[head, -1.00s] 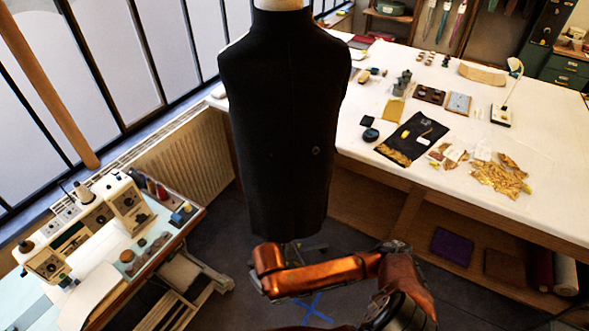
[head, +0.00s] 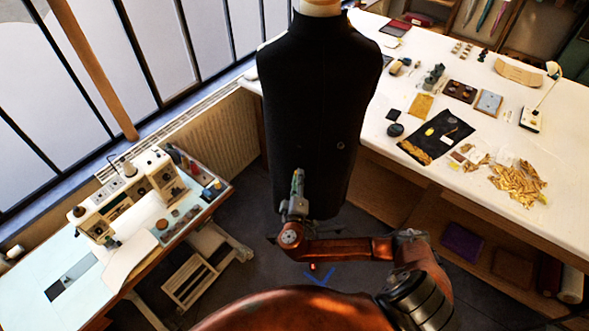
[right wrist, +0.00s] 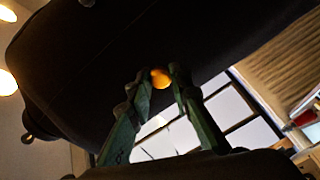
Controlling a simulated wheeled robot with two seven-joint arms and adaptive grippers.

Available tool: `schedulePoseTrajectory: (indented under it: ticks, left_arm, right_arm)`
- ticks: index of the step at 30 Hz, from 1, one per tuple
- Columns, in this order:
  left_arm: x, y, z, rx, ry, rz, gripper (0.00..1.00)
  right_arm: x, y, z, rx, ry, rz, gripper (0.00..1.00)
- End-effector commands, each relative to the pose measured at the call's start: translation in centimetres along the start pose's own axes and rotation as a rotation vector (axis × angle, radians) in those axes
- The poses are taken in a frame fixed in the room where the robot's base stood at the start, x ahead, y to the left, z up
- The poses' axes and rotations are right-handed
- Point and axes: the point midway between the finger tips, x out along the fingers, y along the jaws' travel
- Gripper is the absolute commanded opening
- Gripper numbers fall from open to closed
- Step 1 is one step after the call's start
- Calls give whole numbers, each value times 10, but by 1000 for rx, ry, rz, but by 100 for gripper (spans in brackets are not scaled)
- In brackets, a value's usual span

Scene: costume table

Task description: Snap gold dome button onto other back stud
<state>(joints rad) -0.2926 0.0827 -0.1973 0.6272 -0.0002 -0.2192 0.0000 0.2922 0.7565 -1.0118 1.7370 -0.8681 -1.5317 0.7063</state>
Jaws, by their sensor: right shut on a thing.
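A black garment covers the dress form (head: 315,90) in the middle of the head view. A small pale round fitting (head: 340,146) shows on its right part; I cannot tell whether it is a stud or a button. My right gripper (head: 298,174) points up in front of the lower left part of the garment. In the right wrist view its fingertips (right wrist: 160,80) are shut on the gold dome button (right wrist: 160,78), close to the dark cloth; I cannot tell whether they touch. The other stud cannot be made out. My left gripper is not in view.
A white worktable (head: 465,185) at the right holds a black cloth (head: 435,136), gold trim pieces (head: 518,184) and small trays. A sewing machine (head: 125,195) stands on a table at the left, below the windows.

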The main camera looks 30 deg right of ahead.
Motion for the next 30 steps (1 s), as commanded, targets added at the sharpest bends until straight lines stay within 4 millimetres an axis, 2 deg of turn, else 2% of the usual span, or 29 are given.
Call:
schedulePoseTrajectory:
  ticks: [1,3,11,27,30]
  left_arm:
    - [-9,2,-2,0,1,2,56]
    - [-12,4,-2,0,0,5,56]
    - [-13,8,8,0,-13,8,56]
    - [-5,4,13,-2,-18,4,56]
    - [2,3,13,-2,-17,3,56]
  right_arm:
    - [-1,11,-7,-8,35,30,0]
    - [-4,17,-15,-11,75,61,0]
    - [-2,22,-23,-14,118,95,0]
    - [48,27,-21,-13,116,96,0]
    - [57,26,-19,-11,114,94,0]
